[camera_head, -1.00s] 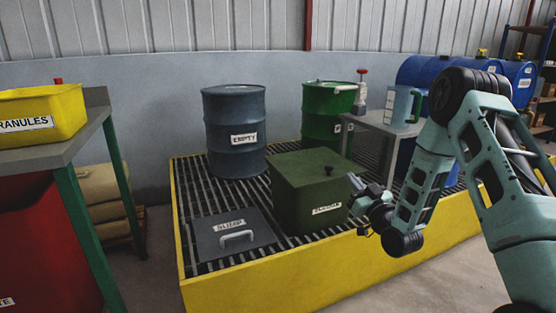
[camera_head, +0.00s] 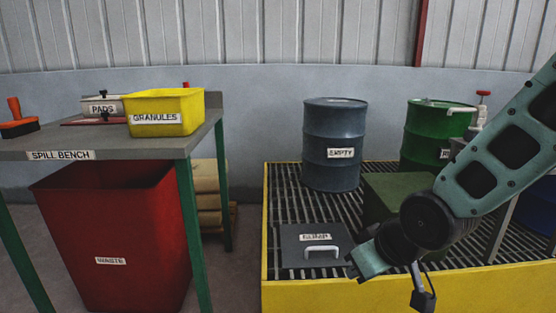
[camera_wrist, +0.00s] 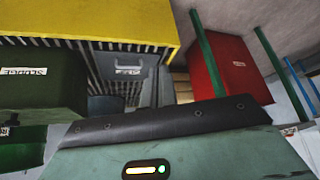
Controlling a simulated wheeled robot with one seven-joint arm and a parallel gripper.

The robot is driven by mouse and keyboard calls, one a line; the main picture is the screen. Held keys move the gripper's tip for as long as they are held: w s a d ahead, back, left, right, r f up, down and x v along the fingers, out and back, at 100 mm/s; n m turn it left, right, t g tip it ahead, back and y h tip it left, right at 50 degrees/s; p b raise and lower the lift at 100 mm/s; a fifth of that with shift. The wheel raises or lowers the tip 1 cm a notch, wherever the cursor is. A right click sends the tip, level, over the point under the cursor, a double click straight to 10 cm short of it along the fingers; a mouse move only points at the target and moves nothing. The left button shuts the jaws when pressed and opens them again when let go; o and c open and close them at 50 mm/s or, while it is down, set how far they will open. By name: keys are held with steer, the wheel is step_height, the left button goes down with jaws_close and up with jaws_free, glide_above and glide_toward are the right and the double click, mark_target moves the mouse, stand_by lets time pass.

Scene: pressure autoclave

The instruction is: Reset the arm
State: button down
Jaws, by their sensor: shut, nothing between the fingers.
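In the head view my arm comes in from the right and bends at a dark elbow joint. My gripper (camera_head: 356,266), at the arm's lower left end, is shut and empty. It is small and partly hidden by my own wrist. It appears in front of the spill pallet, near the grey lid with a handle (camera_head: 292,249). The wrist view shows no fingertips, only a teal and dark part of my own arm along the bottom.
The yellow-edged grated pallet (camera_head: 330,296) bears a blue EMPTY drum (camera_head: 331,150), a green drum (camera_head: 424,150) and a green box (camera_head: 385,190), partly behind my arm. At left stand the spill bench (camera_head: 150,144), yellow GRANULES tub (camera_head: 165,112) and red WASTE bin (camera_head: 112,235).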

steer(key=s+r+n+g+h, duration=0.25)
steer(key=s+g, duration=0.25)
steer(key=s, duration=1.4)
step_height(320, 180, up, 35)
steer(key=p, duration=3.5)
steer(key=shift+s+a+m, duration=0.25)
steer(key=shift+s+m, duration=0.15)
steer(key=shift+m, duration=0.05)
